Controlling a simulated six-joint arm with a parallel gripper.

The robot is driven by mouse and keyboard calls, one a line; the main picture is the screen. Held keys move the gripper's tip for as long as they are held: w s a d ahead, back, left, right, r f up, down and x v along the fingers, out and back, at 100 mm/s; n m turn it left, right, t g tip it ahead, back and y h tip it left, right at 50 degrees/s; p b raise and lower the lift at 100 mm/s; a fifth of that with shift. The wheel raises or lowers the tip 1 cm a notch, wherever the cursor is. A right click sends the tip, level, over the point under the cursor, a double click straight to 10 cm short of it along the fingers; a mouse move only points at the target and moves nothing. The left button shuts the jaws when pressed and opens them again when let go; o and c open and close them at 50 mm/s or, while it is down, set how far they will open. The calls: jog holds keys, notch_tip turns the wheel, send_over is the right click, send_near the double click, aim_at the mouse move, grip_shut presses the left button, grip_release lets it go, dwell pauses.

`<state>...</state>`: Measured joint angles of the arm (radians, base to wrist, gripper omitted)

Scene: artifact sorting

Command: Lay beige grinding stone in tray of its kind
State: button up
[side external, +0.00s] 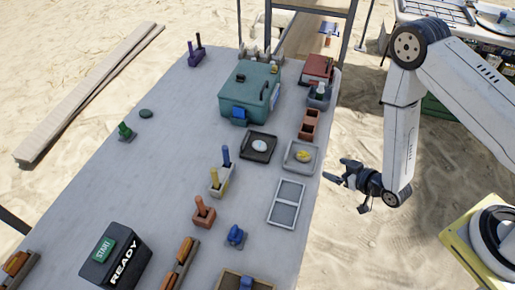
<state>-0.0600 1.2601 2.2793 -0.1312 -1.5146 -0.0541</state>
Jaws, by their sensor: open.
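No object is clearly recognisable as the beige grinding stone. A pale, roundish piece (260,146) lies in a dark square tray (247,155) near the middle right of the table. A light grey tray (290,164) beside it holds a whitish and yellow round piece (303,156). A pale divided tray (287,202) lies nearer the camera, with no contents visible. My gripper (337,175) is open and empty, just beyond the table's right edge, to the right of these trays.
A teal lidded box (236,97) and a red box (318,67) stand farther back. A terracotta holder (309,124), a yellow-and-white holder (219,186), a reddish block (203,213) and a blue piece (235,236) stand around the trays. The table's left-centre (155,170) is mostly clear.

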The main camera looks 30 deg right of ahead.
jog(key=shift+w+r, duration=0.1)
notch_tip(320, 180, up, 10)
jog(key=w+d+r+m+g+h, duration=0.1)
jog(key=w+d+g+h, duration=0.15)
jog(key=g, duration=0.25)
jog(key=s+d+r+m+g, duration=0.1)
jog(key=s+d+r+g, duration=0.1)
jog(key=s+r+g, duration=0.3)
jog(key=s+r, duration=0.4)
jog(key=s, duration=0.1)
jog(key=shift+s+r, duration=0.3)
jog(key=shift+r, duration=0.05)
